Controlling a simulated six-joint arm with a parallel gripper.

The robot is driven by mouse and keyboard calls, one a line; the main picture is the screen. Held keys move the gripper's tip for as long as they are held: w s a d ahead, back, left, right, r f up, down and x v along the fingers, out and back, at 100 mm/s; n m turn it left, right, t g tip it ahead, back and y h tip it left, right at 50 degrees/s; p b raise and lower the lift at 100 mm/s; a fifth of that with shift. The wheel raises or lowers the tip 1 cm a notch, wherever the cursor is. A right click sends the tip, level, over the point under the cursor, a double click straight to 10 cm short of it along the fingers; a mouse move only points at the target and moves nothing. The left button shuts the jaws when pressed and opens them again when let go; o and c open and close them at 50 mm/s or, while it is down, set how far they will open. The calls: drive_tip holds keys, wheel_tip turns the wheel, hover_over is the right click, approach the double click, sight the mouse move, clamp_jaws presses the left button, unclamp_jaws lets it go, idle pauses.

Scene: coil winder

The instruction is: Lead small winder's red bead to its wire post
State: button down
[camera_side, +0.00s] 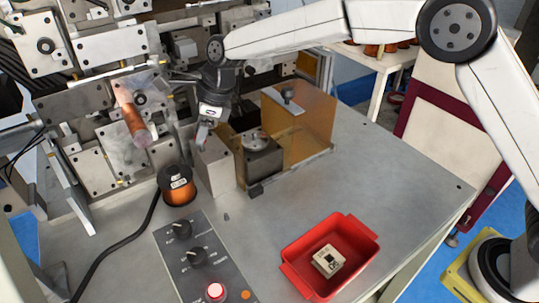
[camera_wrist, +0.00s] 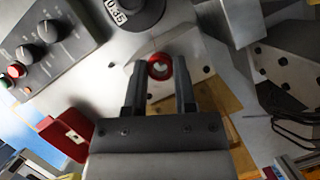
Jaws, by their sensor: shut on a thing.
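A red bead (camera_wrist: 151,71), seen as a ring with a pale centre, sits between the two fingertips of my gripper (camera_wrist: 160,68) in the wrist view. My gripper is shut on it. In the side view my gripper (camera_side: 204,128) points down in front of the machine, just above a grey metal block (camera_side: 216,163) and up-left of the small winder (camera_side: 262,158). I cannot make out the wire or the wire post.
Amber guard panels (camera_side: 310,125) stand around the winder. A copper coil (camera_side: 133,118) under a clear cover is left of my gripper. A knob panel (camera_side: 200,255) and a red tray (camera_side: 300,268) with a small block lie in front. The right tabletop is clear.

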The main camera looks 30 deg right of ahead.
drive_tip(key=shift+f, duration=0.45)
idle(0.5)
drive_tip(key=shift+c, duration=1.7)
unclamp_jaws()
drive_tip(key=v, duration=0.7)
drive_tip(key=shift+d+r, duration=0.15)
drive_tip(key=shift+r, duration=0.2)
